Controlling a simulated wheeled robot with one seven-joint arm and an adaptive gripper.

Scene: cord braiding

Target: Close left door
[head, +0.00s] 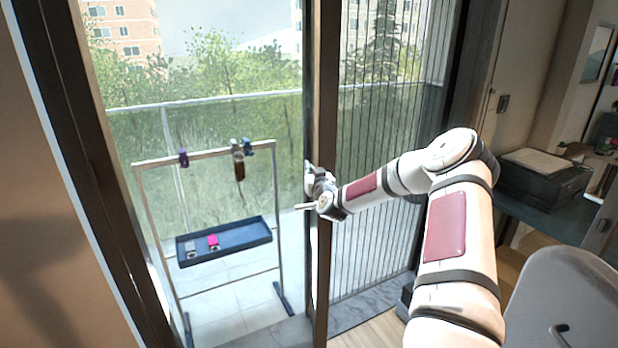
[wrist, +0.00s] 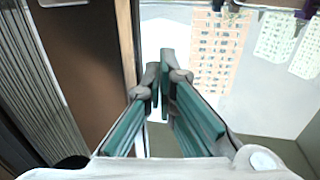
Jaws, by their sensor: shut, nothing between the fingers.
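A dark-framed door with a tall upright stile (head: 322,270) stands in the middle of the head view, with a pleated screen (head: 365,150) to its right. I cannot tell for certain which panel is the left door. My gripper (head: 315,188) is at the stile about mid-height, reaching across it from the right. In the wrist view, my gripper (wrist: 160,72) shows its teal finger pads together and empty, just right of the brown stile (wrist: 95,60). Whether the fingers touch the stile's edge is not clear.
Left of the stile, a rack with a blue tray (head: 225,243) holding small items stands on a pale-tiled balcony with a railing (head: 205,100). A dark frame (head: 95,170) bounds that side. A printer (head: 545,180) and grey chair (head: 570,305) are at the right.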

